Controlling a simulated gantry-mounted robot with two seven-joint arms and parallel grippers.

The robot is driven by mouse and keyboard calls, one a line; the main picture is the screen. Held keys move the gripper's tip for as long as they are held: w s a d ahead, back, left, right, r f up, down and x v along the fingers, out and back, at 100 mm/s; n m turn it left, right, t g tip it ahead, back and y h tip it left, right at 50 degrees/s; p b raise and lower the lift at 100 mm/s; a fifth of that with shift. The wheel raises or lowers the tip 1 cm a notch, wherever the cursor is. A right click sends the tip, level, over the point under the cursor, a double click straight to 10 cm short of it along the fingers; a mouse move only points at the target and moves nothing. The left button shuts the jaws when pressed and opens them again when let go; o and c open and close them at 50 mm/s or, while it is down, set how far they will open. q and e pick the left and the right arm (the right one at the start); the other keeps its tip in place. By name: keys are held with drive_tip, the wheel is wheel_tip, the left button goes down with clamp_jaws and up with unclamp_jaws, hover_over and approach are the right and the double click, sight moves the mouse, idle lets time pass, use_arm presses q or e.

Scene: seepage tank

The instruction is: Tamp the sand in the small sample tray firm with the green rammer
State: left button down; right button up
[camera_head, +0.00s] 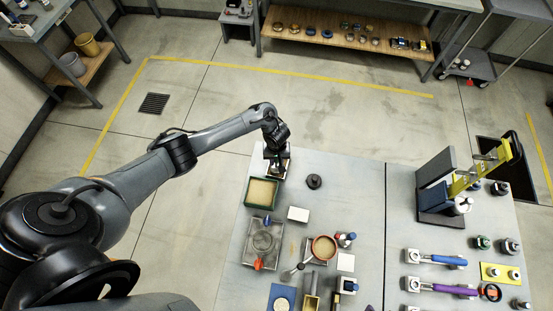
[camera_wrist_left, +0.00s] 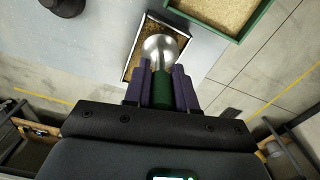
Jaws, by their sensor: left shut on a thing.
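My left gripper (camera_head: 277,157) is over the far left corner of the table. In the left wrist view its purple fingers (camera_wrist_left: 161,88) are shut on the green rammer (camera_wrist_left: 161,50). The rammer has a green handle and a rounded, shiny metal head. The small sample tray (camera_wrist_left: 129,70) has dark sides with a pale rim and holds brown sand. The rammer's head is over this tray and hides much of its sand. I cannot tell whether the head touches the sand. My right gripper does not show.
A larger green tray of sand (camera_head: 248,203) stands just beside the sample tray. A black weight (camera_head: 314,181) stands to the right, and a white block (camera_head: 298,214) lies nearer. The floor beyond the table's far edge is free.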

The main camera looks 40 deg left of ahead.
use_arm(q)
drive_tip(key=shift+f, duration=0.5)
drive_tip(key=shift+f, duration=0.15)
idle(0.8)
wheel_tip(320, 180, up, 3)
drive_tip(key=p, duration=0.3)
drive_tip(key=shift+f, duration=0.1)
idle(0.6)
